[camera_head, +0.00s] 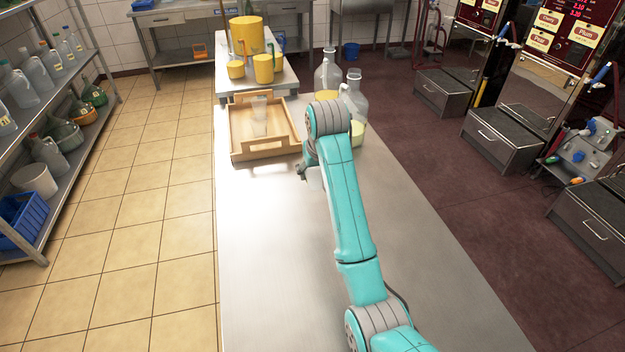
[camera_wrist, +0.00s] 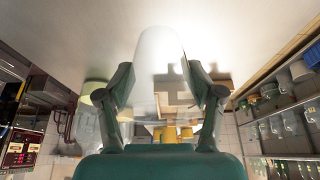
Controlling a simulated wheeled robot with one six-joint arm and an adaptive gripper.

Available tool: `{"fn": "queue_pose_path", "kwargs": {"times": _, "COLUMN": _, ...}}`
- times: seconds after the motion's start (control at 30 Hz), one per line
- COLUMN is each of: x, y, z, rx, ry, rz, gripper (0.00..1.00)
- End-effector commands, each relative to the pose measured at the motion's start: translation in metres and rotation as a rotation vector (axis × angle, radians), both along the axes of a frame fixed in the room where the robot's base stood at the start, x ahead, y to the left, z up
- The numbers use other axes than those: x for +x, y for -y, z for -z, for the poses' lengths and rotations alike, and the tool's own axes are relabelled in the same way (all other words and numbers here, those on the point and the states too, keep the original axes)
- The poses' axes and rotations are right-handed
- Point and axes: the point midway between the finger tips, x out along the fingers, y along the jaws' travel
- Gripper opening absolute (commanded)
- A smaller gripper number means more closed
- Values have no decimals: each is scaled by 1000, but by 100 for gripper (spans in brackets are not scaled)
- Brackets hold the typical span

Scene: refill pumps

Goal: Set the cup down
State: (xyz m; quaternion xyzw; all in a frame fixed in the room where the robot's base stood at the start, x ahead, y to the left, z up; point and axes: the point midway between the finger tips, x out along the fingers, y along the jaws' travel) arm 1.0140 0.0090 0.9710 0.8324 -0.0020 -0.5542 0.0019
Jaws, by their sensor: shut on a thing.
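My gripper (camera_head: 303,171) is over the steel table (camera_head: 262,270), just in front of the wooden tray. In the wrist view its two fingers (camera_wrist: 159,76) are closed on either side of a whitish, translucent cup (camera_wrist: 160,52). In the head view only a pale bit of this cup (camera_head: 316,181) shows beside my turquoise arm; the arm hides the rest. I cannot tell whether the cup touches the table.
The wooden tray (camera_head: 240,146) holds a clear glass (camera_head: 259,118). Large glass jugs (camera_head: 356,98) with yellow liquid stand right of it. Yellow containers (camera_head: 246,35) stand on a farther table. The near left tabletop is clear.

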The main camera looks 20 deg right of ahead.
Motion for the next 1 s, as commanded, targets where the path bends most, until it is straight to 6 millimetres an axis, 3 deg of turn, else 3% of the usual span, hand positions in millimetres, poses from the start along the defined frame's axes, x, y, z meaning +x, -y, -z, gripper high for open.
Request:
{"fn": "queue_pose_path", "kwargs": {"times": 0.3, "x": -1, "y": 0, "z": 52, "rx": 0, "ry": -4, "rz": 0, "gripper": 52}}
{"fn": "queue_pose_path", "kwargs": {"times": 0.53, "x": -1, "y": 0, "z": 66, "rx": 0, "ry": -2, "rz": 0, "gripper": 52}}
{"fn": "queue_pose_path", "kwargs": {"times": 0.77, "x": -1, "y": 0, "z": 95, "rx": 0, "ry": -3, "rz": 0, "gripper": 52}}
{"fn": "queue_pose_path", "kwargs": {"times": 1.0, "x": 0, "y": 0, "z": 97, "rx": 0, "ry": -1, "rz": 0, "gripper": 52}}
